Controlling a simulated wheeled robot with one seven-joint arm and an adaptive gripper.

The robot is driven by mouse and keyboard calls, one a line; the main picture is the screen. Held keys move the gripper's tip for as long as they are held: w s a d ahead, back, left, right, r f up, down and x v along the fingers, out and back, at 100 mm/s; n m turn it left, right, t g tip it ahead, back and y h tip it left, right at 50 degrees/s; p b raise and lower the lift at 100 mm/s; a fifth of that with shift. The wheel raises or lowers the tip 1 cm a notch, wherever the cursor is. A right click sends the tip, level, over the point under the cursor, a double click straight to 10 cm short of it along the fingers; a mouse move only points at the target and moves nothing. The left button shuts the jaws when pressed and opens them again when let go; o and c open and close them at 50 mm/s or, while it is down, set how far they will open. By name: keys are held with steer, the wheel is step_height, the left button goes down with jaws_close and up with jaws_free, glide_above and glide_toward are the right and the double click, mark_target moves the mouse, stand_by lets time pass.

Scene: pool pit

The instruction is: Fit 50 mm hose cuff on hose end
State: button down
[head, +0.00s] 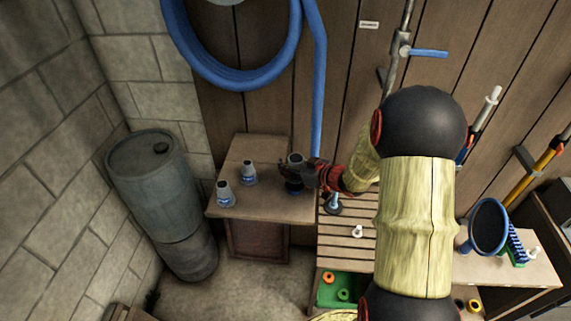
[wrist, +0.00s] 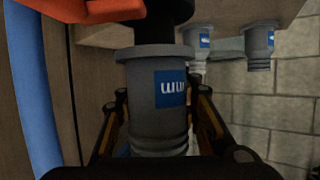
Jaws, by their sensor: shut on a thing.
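A grey hose cuff (wrist: 157,102) with a blue label is between my gripper's fingers (wrist: 158,125) in the wrist view, which looks upside down. Two similar grey cuffs stand left, a nearer one (head: 224,193) and a farther one (head: 248,172). The blue hose (head: 318,95) hangs behind my gripper; its lower end is hidden.
The small wooden table (head: 262,205) has bare room at its front. A slatted bench (head: 345,240) adjoins it on the right, with a green crate (head: 325,292) below. A blue-grey barrel (head: 160,200) stands left. An orange object (wrist: 60,22) shows close in the wrist view.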

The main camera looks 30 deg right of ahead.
steer(key=shift+f, duration=0.4)
steer(key=shift+f+b, duration=0.35)
steer(key=shift+f, duration=0.25)
steer(key=shift+f, duration=0.35)
stand_by(0.5)
stand_by(0.3)
steer(key=c, duration=1.2)
jaws_free()
steer(key=o, duration=0.4)
steer(key=shift+o, duration=1)
